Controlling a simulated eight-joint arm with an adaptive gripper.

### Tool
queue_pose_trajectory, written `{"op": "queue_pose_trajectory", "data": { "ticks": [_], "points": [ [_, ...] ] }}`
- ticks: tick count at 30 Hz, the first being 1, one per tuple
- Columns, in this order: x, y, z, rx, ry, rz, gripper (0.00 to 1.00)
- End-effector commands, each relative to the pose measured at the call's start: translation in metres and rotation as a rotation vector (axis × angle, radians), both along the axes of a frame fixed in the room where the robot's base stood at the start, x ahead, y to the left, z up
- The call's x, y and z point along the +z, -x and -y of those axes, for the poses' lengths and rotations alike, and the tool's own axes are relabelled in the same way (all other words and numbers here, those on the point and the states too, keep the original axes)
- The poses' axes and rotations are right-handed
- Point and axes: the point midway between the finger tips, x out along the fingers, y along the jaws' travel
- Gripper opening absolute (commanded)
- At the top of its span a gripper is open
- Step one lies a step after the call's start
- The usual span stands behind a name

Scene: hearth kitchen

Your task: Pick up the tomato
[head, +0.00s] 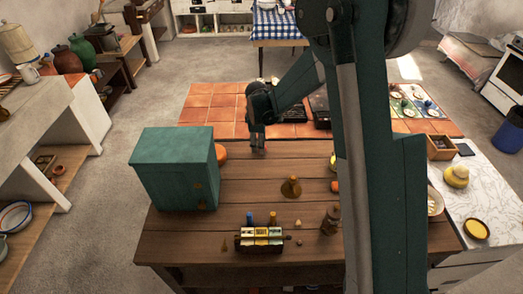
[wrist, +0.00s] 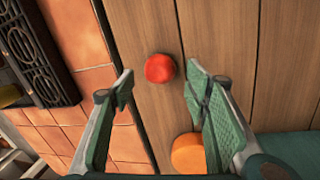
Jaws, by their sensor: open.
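The tomato (wrist: 159,68) is round and red and lies on the brown plank table (head: 170,240), near the edge by the terracotta tiles in the wrist view. My gripper (wrist: 160,85) is open, with one finger to each side of the tomato in the picture. Nothing is between the fingers that I can see being held. In the head view my gripper (head: 257,140) is low over the table's far edge, right of the green box. I cannot make out the tomato in the head view.
An orange round thing (wrist: 188,153) lies close to my right finger in the wrist view. The green box (head: 175,170) stands beside it. A dark grate (wrist: 38,45) lies on the tiles (wrist: 90,50). A brown conical pot (head: 291,188) stands on the table; the wood between is clear.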

Motion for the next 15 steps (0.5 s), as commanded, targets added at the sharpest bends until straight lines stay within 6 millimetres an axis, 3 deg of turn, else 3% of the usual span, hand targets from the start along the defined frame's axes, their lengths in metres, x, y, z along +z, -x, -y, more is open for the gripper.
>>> {"op": "queue_pose_trajectory", "data": {
  "ticks": [9, 15],
  "points": [
    [-0.033, -0.007, 0.000, 0.000, 0.000, 0.000, 0.46],
    [-0.039, -0.007, 0.001, 0.000, 0.000, 0.000, 0.46]
  ]
}}
